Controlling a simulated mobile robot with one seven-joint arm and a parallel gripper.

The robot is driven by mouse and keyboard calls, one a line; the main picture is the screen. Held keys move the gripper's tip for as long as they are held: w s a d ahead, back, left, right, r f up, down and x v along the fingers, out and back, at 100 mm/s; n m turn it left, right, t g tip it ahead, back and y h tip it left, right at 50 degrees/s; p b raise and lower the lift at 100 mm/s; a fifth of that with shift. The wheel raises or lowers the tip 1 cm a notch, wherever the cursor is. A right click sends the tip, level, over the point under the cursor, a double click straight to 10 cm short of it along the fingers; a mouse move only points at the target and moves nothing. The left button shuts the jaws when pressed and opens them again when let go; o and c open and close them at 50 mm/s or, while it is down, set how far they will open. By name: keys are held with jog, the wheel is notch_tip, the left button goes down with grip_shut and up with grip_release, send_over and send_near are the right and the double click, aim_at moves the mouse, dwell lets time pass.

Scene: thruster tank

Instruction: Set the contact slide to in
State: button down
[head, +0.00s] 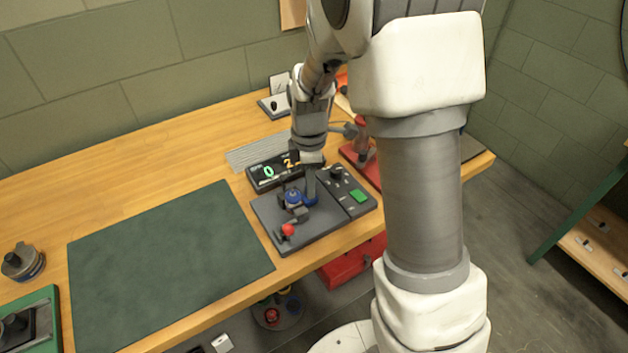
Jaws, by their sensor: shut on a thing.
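A dark grey test stand (282,238) sits near the front edge of the wooden bench. It carries a round blue part (293,197), a red knob (288,230) in front of it, and a raised control box (358,205) with a green button (357,196). My gripper (310,197) reaches down onto the stand between the blue part and the control box. It is shut on a small part there, apparently the contact slide, with blue showing at the fingertips. The gripper and arm largely hide the slide, so its exact position cannot be read.
A display (268,172) with lit digits stands behind the stand, partly hidden by my gripper. A red clamp-like tool (361,140) is behind right. A dark green mat (165,265) lies clear to the left. My arm covers the bench's right part.

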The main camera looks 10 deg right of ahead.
jog(key=c, duration=0.7)
grip_release()
jog(key=shift+a, duration=0.2)
notch_tip(320, 180, up, 18)
jog(key=shift+f+p, duration=0.25)
jog(key=shift+p, duration=0.75)
jog(key=s+d+r+m+t, duration=0.1)
jog(key=s+m+t, duration=0.1)
jog(key=s+m, duration=0.3)
jog(key=s+r+m+t, duration=0.1)
jog(key=s+r+m, duration=0.1)
jog(key=s+m, duration=0.4)
jog(key=s+d+r+m+t, duration=0.1)
jog(key=s+r+m+t, duration=0.1)
jog(key=s+m, duration=0.3)
jog(key=shift+s+d+t, duration=0.15)
jog(key=shift+s, duration=0.8)
jog(key=shift+s+d+t, duration=0.15)
jog(key=shift+s, duration=0.8)
